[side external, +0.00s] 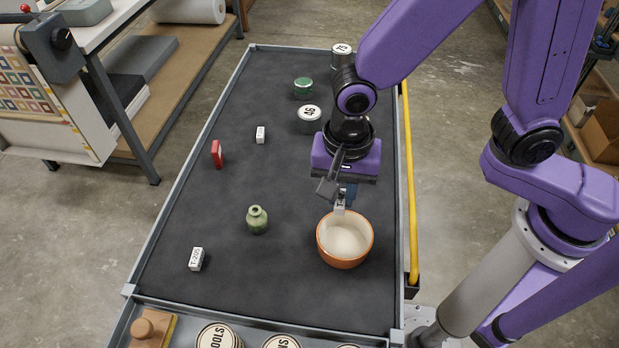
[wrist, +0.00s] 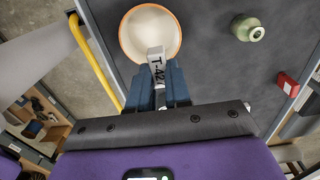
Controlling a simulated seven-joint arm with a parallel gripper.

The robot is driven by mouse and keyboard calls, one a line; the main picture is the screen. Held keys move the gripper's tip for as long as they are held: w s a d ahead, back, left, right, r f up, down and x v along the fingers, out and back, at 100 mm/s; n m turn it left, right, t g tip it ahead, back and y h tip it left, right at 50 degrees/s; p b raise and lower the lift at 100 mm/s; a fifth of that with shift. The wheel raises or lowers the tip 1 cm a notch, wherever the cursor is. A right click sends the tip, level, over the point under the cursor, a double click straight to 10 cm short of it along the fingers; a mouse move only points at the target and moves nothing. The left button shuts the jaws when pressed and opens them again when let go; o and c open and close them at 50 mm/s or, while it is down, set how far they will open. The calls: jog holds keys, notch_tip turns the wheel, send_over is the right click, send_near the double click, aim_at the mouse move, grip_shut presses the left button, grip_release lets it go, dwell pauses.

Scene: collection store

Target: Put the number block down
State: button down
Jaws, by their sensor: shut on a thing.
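My gripper (side external: 341,194) is shut on a white number block (wrist: 157,67). In the wrist view the block's face reads "T-42" and perhaps a further character hidden by the jaws. In the side view the block (side external: 339,208) hangs from the jaws at the far rim of the orange bowl with a pale inside (side external: 345,262). In the wrist view the block's end overlaps the near edge of the bowl (wrist: 123,45). I cannot tell whether the block touches the bowl. Another white block marked "T-205" (side external: 196,259) lies on the dark cart top (side external: 290,290) at the lower left.
A green vase (side external: 257,220) stands left of the bowl. A red object (side external: 217,154), a small white block (side external: 260,134), a green jar (side external: 303,88) and numbered tins (side external: 309,119) are farther back. Labelled round tins (side external: 219,337) line the front.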

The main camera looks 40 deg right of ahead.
jog(key=s+d, duration=0.1)
send_over(343, 243)
jog(key=shift+f, duration=5.5)
jog(key=c, duration=1)
grip_release()
jog(key=shift+r, duration=0.1)
notch_tip(343, 243, up, 7)
jog(key=shift+f, duration=0.1)
